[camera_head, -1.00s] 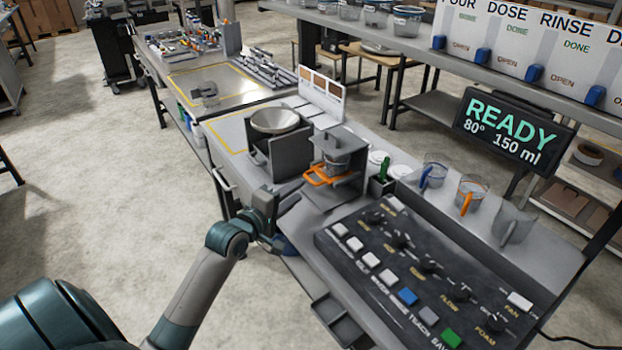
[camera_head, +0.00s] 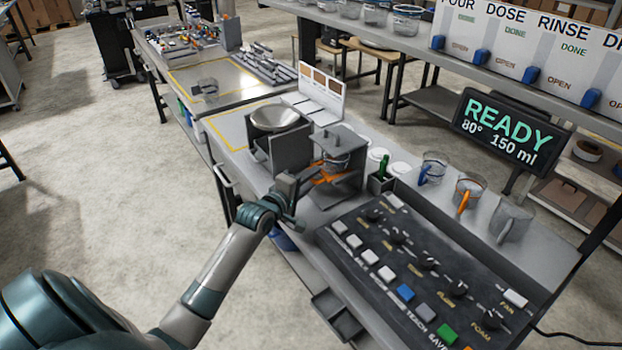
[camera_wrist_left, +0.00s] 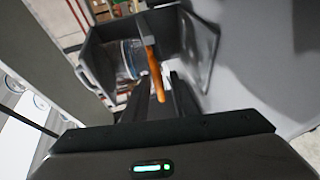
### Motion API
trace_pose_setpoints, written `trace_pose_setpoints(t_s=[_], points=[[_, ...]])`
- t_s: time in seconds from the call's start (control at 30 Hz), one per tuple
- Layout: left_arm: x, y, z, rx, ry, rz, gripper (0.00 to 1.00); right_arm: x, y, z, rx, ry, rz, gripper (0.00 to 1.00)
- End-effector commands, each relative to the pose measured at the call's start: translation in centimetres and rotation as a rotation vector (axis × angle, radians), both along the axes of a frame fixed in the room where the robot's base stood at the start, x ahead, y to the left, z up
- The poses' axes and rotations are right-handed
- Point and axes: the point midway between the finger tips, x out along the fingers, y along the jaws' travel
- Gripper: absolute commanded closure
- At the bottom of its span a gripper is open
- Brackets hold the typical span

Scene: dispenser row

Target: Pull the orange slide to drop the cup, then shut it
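The orange slide (camera_head: 322,178) is at the front of a grey dispenser (camera_head: 346,183), below a cup (camera_head: 337,161) held inside it. My left gripper (camera_head: 308,181) is close in front of the slide and partly covers it. In the left wrist view, the orange slide (camera_wrist_left: 154,75) reaches down between the two dark fingers, which stand apart with a gap around it. The cup (camera_wrist_left: 131,58) shows behind the slide there, inside the grey housing (camera_wrist_left: 201,52). I cannot tell whether a finger touches the slide. My right gripper is not in view.
A grey holder with a metal bowl (camera_head: 276,119) stands just left of the dispenser. A black button panel (camera_head: 420,270) lies to the right, with clear jugs (camera_head: 433,168) behind it. A small pot with a green item (camera_head: 382,180) stands close beside the dispenser.

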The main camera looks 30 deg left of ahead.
Motion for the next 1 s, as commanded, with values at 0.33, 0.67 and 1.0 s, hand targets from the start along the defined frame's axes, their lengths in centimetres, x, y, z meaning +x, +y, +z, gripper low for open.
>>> trace_pose_setpoints(t_s=[0.33, 0.67, 1.0], points=[[-0.3, 0.1, -0.1, 0.000, 0.005, 0.000, 1.00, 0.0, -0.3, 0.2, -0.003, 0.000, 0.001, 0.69], [-4.3, 1.7, -0.2, 0.001, 0.013, -0.001, 1.00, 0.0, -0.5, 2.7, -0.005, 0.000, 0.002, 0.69], [-5.5, 2.2, -0.5, 0.001, 0.011, -0.001, 1.00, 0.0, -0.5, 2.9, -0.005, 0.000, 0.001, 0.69]])
